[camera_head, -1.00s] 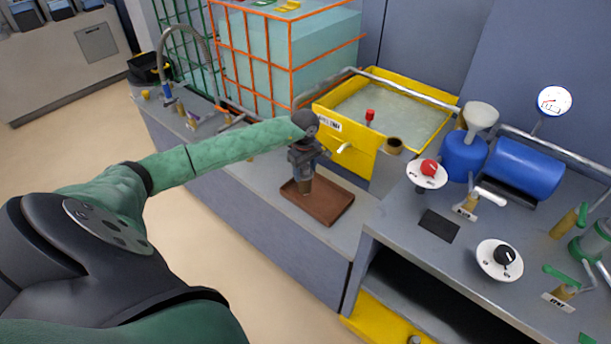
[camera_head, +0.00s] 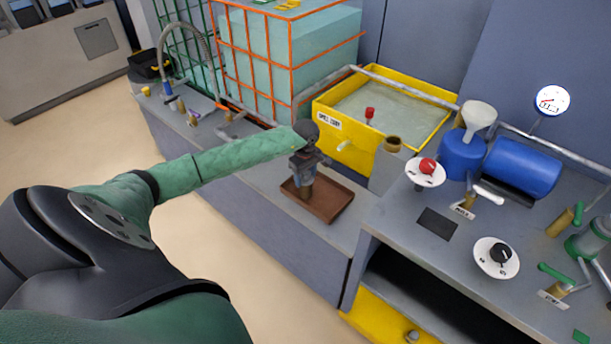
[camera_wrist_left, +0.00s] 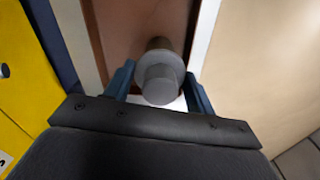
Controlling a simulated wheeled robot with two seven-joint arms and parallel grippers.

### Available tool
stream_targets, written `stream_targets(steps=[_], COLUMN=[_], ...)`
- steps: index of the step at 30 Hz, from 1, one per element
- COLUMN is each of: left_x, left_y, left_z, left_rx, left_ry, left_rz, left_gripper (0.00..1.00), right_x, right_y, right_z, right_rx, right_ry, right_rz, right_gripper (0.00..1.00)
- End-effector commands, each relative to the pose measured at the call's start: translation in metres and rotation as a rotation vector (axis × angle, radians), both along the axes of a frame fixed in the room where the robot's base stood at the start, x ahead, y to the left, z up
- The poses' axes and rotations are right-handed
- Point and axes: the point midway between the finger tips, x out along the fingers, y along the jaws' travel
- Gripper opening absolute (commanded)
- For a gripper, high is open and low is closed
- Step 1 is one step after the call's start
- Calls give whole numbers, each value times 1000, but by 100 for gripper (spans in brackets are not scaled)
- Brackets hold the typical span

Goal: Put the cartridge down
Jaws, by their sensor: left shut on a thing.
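My left gripper (camera_head: 305,177) is over the brown tray (camera_head: 331,205) on the grey bench in the head view. It points down and is shut on the cartridge (camera_head: 305,192), a brownish cylinder whose lower part shows below the fingers. In the left wrist view the cartridge (camera_wrist_left: 160,82) shows as a grey stepped cylinder between the two blue fingers (camera_wrist_left: 158,88), with the brown tray (camera_wrist_left: 115,30) beneath. I cannot tell whether its lower end touches the tray. My right gripper is not in view.
A yellow spill tub (camera_head: 345,150) stands behind the brown tray. The panel with dials (camera_head: 497,258) and the blue tank (camera_head: 522,168) lie further right. The bench edge drops to open floor in front.

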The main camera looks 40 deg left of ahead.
Motion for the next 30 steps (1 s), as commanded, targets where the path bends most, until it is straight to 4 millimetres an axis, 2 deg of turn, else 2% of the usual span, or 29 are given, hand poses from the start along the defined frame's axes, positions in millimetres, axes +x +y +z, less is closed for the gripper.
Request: stream_targets(steps=[10, 11, 14, 26, 29, 30], left_x=[0, 0, 0, 0, 0, 0], left_y=[0, 0, 0, 0, 0, 0], left_z=[-1, -1, -1, 0, 1, 3], left_rx=[0, 0, 0, 0, 0, 0], left_ry=[-1, 0, 0, 0, 0, -1], left_rz=[0, 0, 0, 0, 0, 0], left_gripper=[40, 59, 77, 77, 77, 77], right_x=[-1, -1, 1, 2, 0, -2], right_y=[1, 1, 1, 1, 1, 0], right_z=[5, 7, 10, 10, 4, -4], right_rx=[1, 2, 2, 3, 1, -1], right_ry=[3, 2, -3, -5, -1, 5], right_rz=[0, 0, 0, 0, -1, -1], right_gripper=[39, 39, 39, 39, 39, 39])
